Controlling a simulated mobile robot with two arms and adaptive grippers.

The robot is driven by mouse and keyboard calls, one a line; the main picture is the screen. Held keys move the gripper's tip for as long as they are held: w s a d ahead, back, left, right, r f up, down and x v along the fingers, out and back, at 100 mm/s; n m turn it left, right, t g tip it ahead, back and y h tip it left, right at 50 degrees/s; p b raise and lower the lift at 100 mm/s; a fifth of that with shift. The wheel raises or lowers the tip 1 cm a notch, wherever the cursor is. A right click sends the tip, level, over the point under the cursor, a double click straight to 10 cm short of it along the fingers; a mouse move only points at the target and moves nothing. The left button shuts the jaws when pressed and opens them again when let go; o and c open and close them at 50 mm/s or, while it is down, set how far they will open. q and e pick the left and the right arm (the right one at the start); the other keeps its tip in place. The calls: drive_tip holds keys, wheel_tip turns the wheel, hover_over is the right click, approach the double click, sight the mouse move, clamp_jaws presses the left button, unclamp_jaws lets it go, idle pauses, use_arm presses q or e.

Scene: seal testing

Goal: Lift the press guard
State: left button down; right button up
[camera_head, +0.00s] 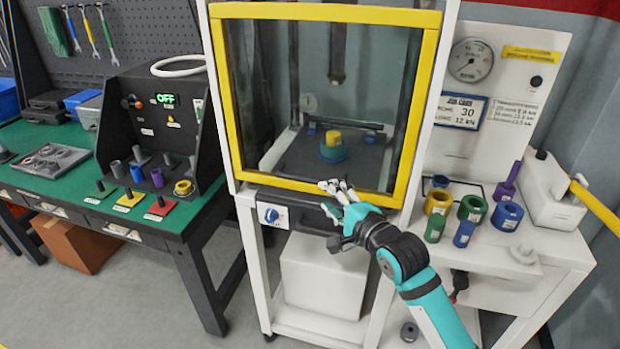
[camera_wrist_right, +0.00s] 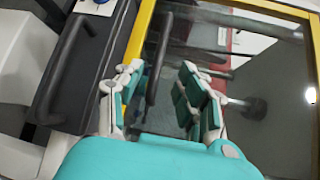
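The press guard (camera_head: 280,183) is a clear panel in a yellow frame. It is down over the front of the press. Its yellow frame also shows in the right wrist view (camera_wrist_right: 137,38). My right gripper (camera_head: 337,186) is at the guard's lower bar, right of its middle. In the right wrist view my right gripper (camera_wrist_right: 160,97) has its fingers apart, with a dark bar-shaped handle (camera_wrist_right: 160,62) in the gap between them. Whether the fingers touch the handle is unclear. My left gripper is not in view.
Behind the panel, a yellow-and-green part (camera_head: 333,150) sits on the press bed. A control knob (camera_head: 271,214) is below the guard. Coloured rings and cylinders (camera_head: 472,209) stand on the right shelf. A green-topped bench (camera_head: 55,187) is at left.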

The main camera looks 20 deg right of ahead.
sight(312, 182)
drive_tip(key=x, duration=0.9)
drive_tip(key=shift+w+p, duration=0.3)
drive_tip(key=shift+p, duration=0.1)
drive_tip(key=shift+c, duration=0.2)
drive_tip(key=shift+f, duration=0.1)
clamp_jaws()
